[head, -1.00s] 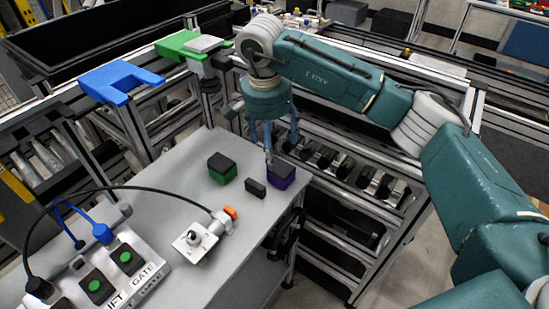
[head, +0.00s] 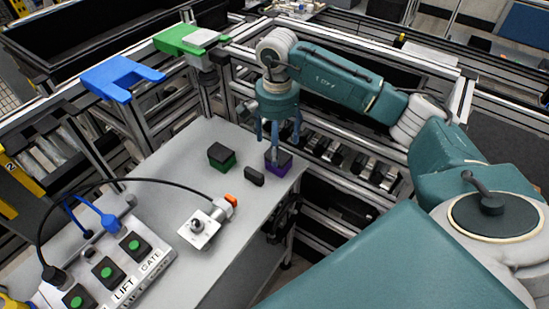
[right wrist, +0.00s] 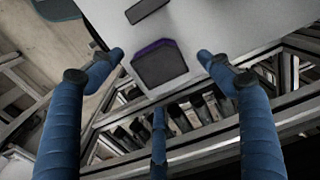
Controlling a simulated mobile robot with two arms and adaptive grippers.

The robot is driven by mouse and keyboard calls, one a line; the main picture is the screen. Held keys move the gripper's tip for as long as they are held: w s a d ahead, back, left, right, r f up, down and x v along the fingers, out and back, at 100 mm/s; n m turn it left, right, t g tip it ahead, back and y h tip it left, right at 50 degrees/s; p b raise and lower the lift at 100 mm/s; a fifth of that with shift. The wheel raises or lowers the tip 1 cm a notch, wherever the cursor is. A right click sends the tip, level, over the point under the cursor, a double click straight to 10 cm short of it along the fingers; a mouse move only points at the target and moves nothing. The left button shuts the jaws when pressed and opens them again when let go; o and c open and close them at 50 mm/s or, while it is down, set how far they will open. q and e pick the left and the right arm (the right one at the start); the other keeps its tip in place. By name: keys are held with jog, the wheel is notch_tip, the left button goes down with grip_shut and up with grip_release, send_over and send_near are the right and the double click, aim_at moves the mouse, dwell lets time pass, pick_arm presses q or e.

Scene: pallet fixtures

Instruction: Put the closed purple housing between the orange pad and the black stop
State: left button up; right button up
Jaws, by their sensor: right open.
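The purple housing (head: 284,168), closed with a black lid, sits near the table's far right edge. It also shows in the right wrist view (right wrist: 161,65). My right gripper (head: 278,145) is above it, fingers pointing down. In the right wrist view its blue fingers (right wrist: 162,58) are spread on both sides of the housing, apart from it, with a third finger below. The black stop (head: 254,177) stands on the table left of the housing. The orange pad (head: 231,201) is on the tip of a clamp, with bare table between pad and stop. My left gripper is not in view.
A green housing with a black lid (head: 222,161) sits behind the stop. The clamp's light base plate (head: 198,229) is at the table's middle. A button panel (head: 120,275) with a cable is at lower left. A blue forked fixture (head: 121,80) stands at back left.

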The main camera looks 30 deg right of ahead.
jog(key=shift+f, duration=0.25)
jog(key=shift+s+f+p, duration=0.1)
jog(key=shift+f+p, duration=0.2)
jog(key=shift+p, duration=0.15)
notch_tip(320, 180, down, 4)
jog(key=shift+r+p, duration=0.2)
jog(key=shift+p, duration=0.8)
jog(key=shift+d+f, duration=0.1)
jog(key=shift+f, duration=0.4)
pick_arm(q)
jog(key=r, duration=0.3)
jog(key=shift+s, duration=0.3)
pick_arm(e)
jog(key=shift+c, duration=0.5)
jog(key=c, duration=1.5)
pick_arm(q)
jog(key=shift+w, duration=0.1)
pick_arm(e)
jog(key=shift+r, duration=0.1)
